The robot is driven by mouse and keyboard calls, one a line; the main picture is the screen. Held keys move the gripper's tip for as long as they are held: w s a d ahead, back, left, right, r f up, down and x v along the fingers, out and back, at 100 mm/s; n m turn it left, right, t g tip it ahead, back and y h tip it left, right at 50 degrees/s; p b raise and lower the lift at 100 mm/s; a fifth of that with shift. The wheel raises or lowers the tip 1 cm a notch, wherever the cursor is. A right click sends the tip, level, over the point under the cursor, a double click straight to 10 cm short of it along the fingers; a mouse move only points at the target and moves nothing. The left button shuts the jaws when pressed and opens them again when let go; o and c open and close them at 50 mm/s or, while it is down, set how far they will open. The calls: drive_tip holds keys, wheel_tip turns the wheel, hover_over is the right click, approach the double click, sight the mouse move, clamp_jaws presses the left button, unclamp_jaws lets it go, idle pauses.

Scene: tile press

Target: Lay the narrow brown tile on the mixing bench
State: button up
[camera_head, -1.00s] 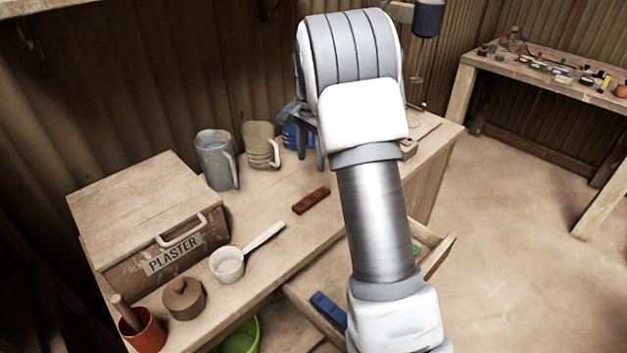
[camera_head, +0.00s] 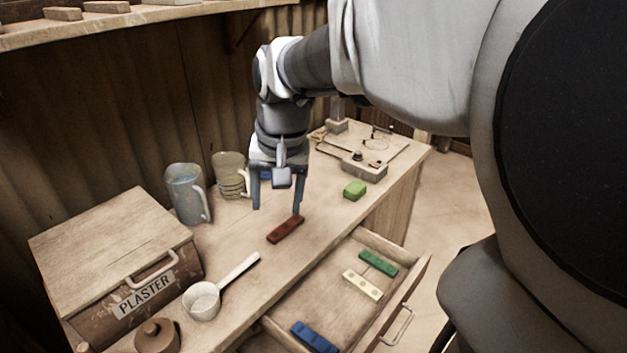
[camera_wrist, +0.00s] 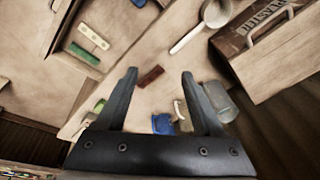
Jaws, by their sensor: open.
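The narrow brown tile (camera_head: 286,229) is reddish brown and lies flat on the mixing bench (camera_head: 318,238), between the scoop and the green block. In the wrist view the tile (camera_wrist: 151,76) shows between and beyond my fingertips. My gripper (camera_head: 277,208) is above the bench, pointing down, with its fingers apart and nothing between them. In the head view its fingertips are just behind and above the tile, not touching it as far as I can see. The gripper (camera_wrist: 160,72) also shows open in the wrist view.
An open drawer (camera_head: 341,306) holds a green tile (camera_head: 379,263), a cream tile (camera_head: 362,284) and a blue tile (camera_head: 314,336). A plaster box (camera_head: 112,240), a white scoop (camera_head: 203,300) and two jugs stand left. A bright green block (camera_head: 355,189) lies right.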

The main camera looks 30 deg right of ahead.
drive_tip(key=s+a+n+t, duration=0.3)
drive_tip(key=s+n, duration=0.2)
drive_tip(key=s, duration=0.8)
drive_tip(key=shift+s+a+r+n, duration=0.15)
drive_tip(key=shift+s+r+n, duration=0.05)
drive_tip(key=shift+s+n, duration=0.1)
